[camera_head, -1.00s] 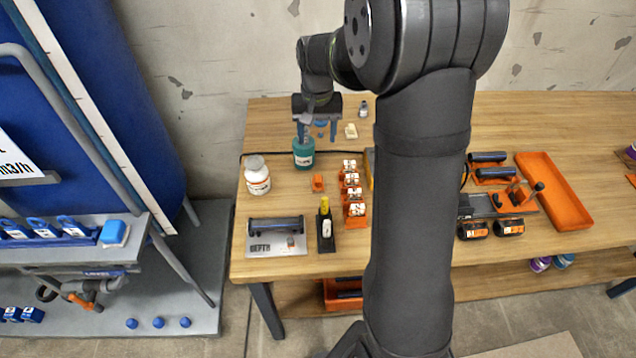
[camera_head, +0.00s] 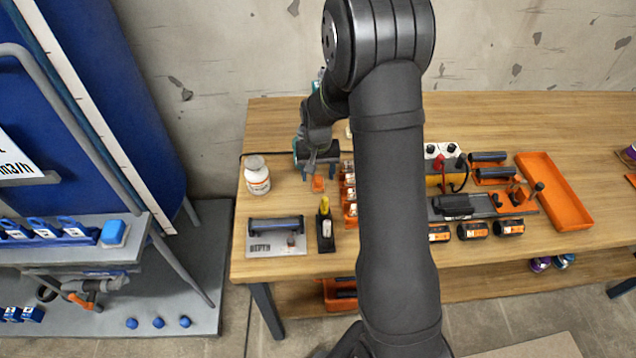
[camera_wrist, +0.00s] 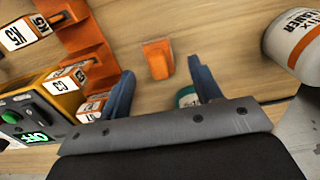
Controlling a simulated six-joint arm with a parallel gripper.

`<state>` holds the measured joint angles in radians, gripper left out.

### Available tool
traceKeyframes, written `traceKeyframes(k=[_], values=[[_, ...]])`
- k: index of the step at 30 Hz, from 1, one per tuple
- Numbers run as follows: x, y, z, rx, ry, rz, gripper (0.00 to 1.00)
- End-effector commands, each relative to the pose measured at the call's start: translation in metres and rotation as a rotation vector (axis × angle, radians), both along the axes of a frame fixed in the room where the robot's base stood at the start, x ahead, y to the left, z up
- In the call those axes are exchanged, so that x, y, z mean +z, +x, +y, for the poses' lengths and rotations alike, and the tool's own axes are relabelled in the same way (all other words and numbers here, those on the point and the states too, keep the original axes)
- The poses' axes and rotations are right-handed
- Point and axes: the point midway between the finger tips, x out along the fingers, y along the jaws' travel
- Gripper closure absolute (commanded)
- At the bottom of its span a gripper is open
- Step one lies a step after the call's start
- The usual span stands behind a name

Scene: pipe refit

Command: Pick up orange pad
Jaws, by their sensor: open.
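My gripper (camera_wrist: 158,76) is open and empty, with blue fingers spread apart. In the head view my gripper (camera_head: 316,170) hangs just behind and above the pad; its fingers are largely hidden there. The teal jar (camera_wrist: 187,97) shows partly behind the right finger.
A white bottle (camera_head: 257,175) stands left of the pad. A row of orange holders with white-labelled blocks (camera_head: 349,190) stands close on the right. A yellow-topped item (camera_head: 325,226) and a depth gauge plate (camera_head: 275,237) are nearer the front edge.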

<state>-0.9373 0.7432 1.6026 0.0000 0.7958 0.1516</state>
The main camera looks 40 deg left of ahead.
Motion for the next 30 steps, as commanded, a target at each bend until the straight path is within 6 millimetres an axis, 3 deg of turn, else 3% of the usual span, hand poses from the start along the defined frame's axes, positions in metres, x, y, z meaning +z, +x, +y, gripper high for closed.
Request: traceKeyframes(k=[6, 14, 22, 30], values=[[-0.028, 0.000, 0.000, 0.000, -0.001, 0.001, 0.42], [-0.030, 0.000, 0.000, 0.000, 0.000, 0.000, 0.42], [-0.030, 0.000, 0.000, 0.000, 0.000, 0.000, 0.90], [-0.028, 0.001, 0.000, 0.000, 0.001, -0.001, 0.90]])
